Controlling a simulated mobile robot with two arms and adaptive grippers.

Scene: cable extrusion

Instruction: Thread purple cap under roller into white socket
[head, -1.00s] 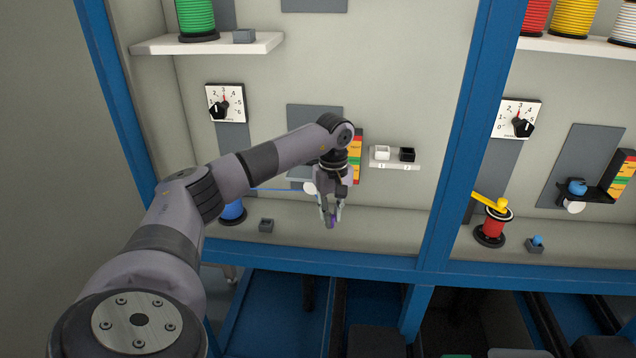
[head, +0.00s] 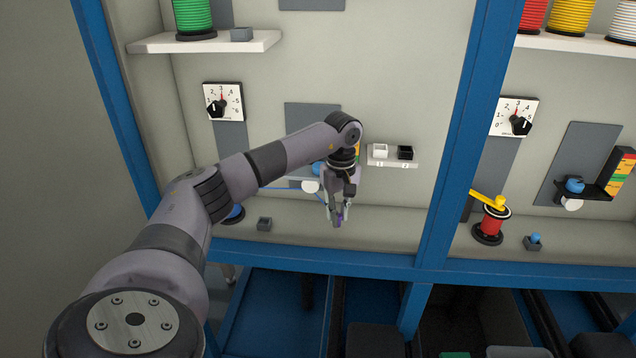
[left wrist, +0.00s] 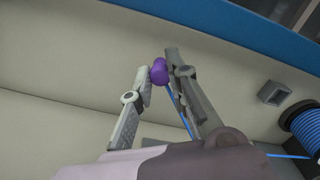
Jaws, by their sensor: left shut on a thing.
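My left gripper (head: 337,218) is shut on the purple cap (left wrist: 159,71), which sits between its fingertips. The cap is a small purple spot in the head view (head: 338,222). A thin blue cable (left wrist: 177,104) trails from the cap. In the head view the cable (head: 278,188) runs from the left to the white roller (head: 311,186), then slants down towards my gripper, right of and below the roller. Its exact path at the roller is too small to tell. The white socket (head: 380,151) is on the wall shelf, up and right of my gripper. My right gripper is not in view.
A black socket (head: 405,153) stands right of the white one. A blue spool (head: 234,214), partly behind my arm, and a grey block (head: 264,224) are on the lower ledge. A blue frame post (head: 452,150) bounds this bay on the right. The ledge right of my gripper is clear.

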